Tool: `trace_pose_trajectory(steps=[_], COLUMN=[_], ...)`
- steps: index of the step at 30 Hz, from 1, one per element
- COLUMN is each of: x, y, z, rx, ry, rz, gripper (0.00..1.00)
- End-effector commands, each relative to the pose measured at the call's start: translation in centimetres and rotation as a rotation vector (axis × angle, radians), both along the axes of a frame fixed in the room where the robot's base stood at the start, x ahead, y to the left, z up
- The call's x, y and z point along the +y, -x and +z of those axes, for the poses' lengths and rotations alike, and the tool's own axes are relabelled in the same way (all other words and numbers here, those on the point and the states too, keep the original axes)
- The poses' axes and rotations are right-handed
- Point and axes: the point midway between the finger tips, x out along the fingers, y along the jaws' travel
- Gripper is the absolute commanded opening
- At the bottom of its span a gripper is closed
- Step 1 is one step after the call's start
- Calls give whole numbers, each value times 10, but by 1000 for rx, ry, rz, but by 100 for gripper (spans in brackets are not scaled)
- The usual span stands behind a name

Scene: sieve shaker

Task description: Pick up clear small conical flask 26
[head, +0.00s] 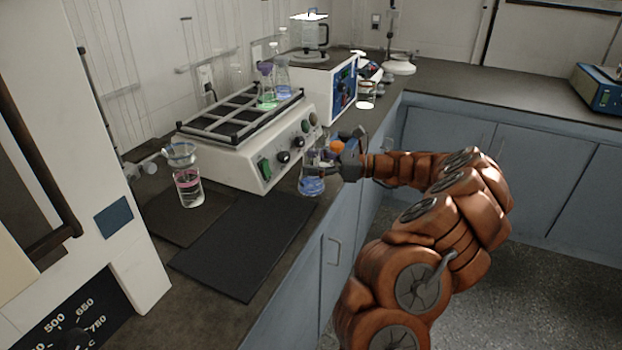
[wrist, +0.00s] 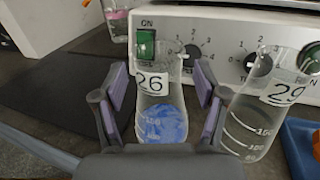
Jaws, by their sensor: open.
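Conical flask 26 (wrist: 160,105) is clear glass with a white "26" label and blue contents in its lower part. It stands upright in front of the shaker's control panel. In the wrist view my open gripper (wrist: 161,82) has one finger on each side of it, with purple pads facing the glass; small gaps show beside the neck. In the head view the blue-filled flask (head: 311,186) is at the counter's front edge, partly covered by my gripper (head: 335,158).
Flask 29 (wrist: 265,110) stands close to the right finger. The white shaker (head: 245,140) is just behind. A beaker with pink liquid (head: 187,188) stands at left. Dark mats (head: 245,245) lie on the counter. A blue item (wrist: 302,145) is at far right.

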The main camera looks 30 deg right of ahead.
Motion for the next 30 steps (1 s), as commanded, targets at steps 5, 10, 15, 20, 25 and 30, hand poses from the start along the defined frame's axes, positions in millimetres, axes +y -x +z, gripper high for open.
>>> trace_pose_trajectory(steps=[5, 10, 15, 20, 25, 30], x=[5, 5, 5, 5, 5, 5], y=[-4, -4, -4, -4, -4, -4], z=[0, 0, 0, 0, 0, 0], rx=[-1, 0, 0, 0, 0, 0], ry=[-1, 0, 0, 0, 0, 0], rz=[3, 3, 3, 4, 4, 4], gripper=[72, 64, 46, 29, 12, 0])
